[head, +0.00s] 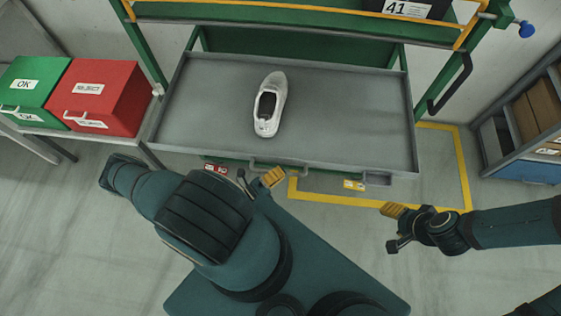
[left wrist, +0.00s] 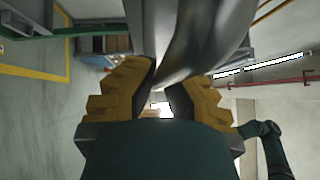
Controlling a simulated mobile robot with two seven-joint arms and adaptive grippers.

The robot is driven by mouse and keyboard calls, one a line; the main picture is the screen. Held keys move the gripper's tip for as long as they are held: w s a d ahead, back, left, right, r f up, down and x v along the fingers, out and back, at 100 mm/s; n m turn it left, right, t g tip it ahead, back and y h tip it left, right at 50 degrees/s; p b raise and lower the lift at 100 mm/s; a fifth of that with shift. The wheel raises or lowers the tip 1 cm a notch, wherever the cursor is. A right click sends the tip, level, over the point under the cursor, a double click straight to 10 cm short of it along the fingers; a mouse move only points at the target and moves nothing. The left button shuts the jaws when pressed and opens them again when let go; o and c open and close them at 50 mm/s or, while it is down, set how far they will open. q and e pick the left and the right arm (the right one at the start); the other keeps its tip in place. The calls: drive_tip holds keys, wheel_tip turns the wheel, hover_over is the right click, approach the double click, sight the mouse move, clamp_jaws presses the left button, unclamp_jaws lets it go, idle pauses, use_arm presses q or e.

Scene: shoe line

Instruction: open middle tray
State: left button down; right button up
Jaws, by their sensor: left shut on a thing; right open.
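A wide grey tray (head: 345,110) is pulled out of the green rack in the head view, and a white shoe (head: 268,108) lies on it. The tray's handle (head: 290,168) is on its front edge. My left gripper (head: 258,179) is at this handle, shut on it. In the left wrist view the yellow finger pads of my left gripper (left wrist: 165,92) stand on either side of a smooth grey piece (left wrist: 190,40), and the contact is partly hidden. My right gripper (head: 394,226) is open and empty, right of and below the tray's front edge.
The green rack (head: 300,47) rises behind the tray, with an upper level marked 41. A green box (head: 30,85) and a red box (head: 105,92) stand on a side table at left. A blue-grey shelf (head: 525,125) with cartons is at right. Yellow floor lines (head: 461,165) surround the rack.

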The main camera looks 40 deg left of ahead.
use_arm(q)
drive_tip(key=shift+s+d, duration=0.15)
drive_tip(key=shift+d, duration=0.15)
drive_tip(key=c, duration=1)
unclamp_jaws()
drive_tip(key=shift+a, duration=0.1)
drive_tip(key=v, duration=1.2)
